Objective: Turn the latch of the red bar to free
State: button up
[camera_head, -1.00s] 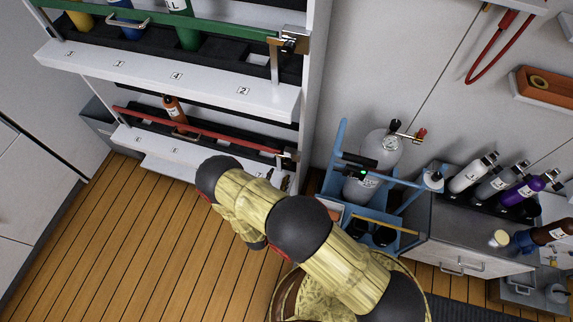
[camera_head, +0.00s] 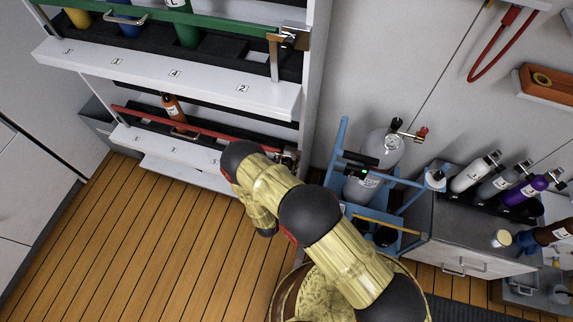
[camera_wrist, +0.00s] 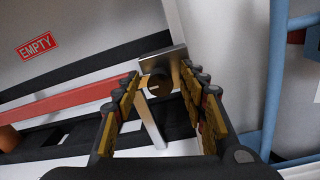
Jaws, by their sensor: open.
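The red bar (camera_head: 150,118) runs across the front of the lower shelf in the head view. It also shows in the wrist view (camera_wrist: 72,98), ending at the right near the latch. The metal latch (camera_wrist: 160,78), with a plate and a dark round knob, sits at the bar's right end, in front of a light upright post. My gripper (camera_wrist: 165,88) is open, its two fingers to the left and right of the latch, with the latch seen between the fingertips. I cannot tell whether they touch it. In the head view my arm hides the gripper and most of the latch.
The green bar (camera_head: 200,20) and the upper shelf lie above. An orange-brown bottle (camera_head: 172,106) stands behind the red bar. A blue cart (camera_head: 345,150) with a grey cylinder (camera_head: 362,186) stands close on the right. The wooden floor (camera_head: 150,240) at the left is clear.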

jog(key=c, duration=0.3)
jog(key=c, duration=0.8)
